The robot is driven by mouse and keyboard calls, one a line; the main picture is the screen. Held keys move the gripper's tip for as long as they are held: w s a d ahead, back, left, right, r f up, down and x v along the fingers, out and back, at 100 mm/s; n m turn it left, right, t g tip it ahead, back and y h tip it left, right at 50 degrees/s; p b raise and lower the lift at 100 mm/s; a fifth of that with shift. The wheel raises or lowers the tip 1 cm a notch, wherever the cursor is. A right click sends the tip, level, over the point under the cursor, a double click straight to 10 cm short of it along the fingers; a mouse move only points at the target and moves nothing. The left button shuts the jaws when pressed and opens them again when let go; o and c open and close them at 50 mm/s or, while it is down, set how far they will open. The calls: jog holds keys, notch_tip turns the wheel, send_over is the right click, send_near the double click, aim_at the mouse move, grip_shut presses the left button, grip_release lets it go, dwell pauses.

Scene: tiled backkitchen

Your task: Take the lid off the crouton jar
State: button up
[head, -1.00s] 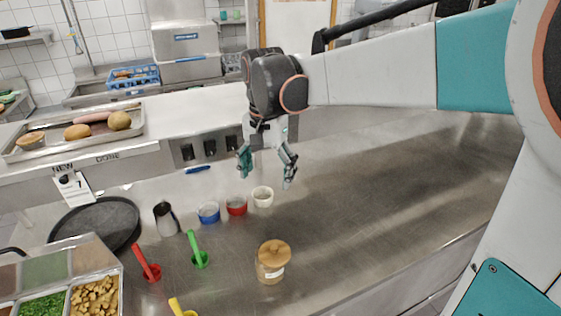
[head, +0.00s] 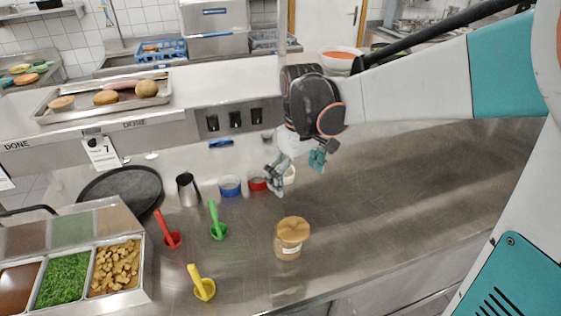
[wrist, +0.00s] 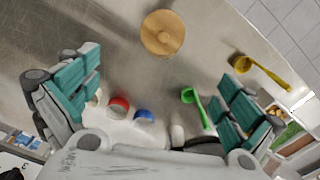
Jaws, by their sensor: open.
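The crouton jar (head: 288,247) is a clear jar with a pale label, standing upright on the steel counter right of the coloured scoops. Its round wooden lid (head: 293,229) with a small knob sits on top. In the wrist view the lid (wrist: 163,33) shows from above at the top middle and hides most of the jar. My gripper (head: 297,174) is open and empty, above the counter behind the jar and apart from it. Its two teal-padded fingers show at both sides of the wrist view (wrist: 160,103).
Blue (head: 230,186) and red (head: 257,181) ramekins and a metal cup (head: 188,190) are behind. Food pans (head: 115,268) fill the front left. The counter's right side is clear.

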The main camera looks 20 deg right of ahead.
aim_at(296, 223)
jog(key=f+n+b, duration=0.1)
jog(key=f, duration=0.5)
jog(key=f+n+b, duration=0.1)
jog(key=f+n, duration=0.1)
jog(key=f, duration=0.4)
jog(key=s+f+n+b, duration=0.1)
jog(key=f, duration=0.5)
jog(key=shift+n, duration=0.3)
jog(key=c, duration=1.1)
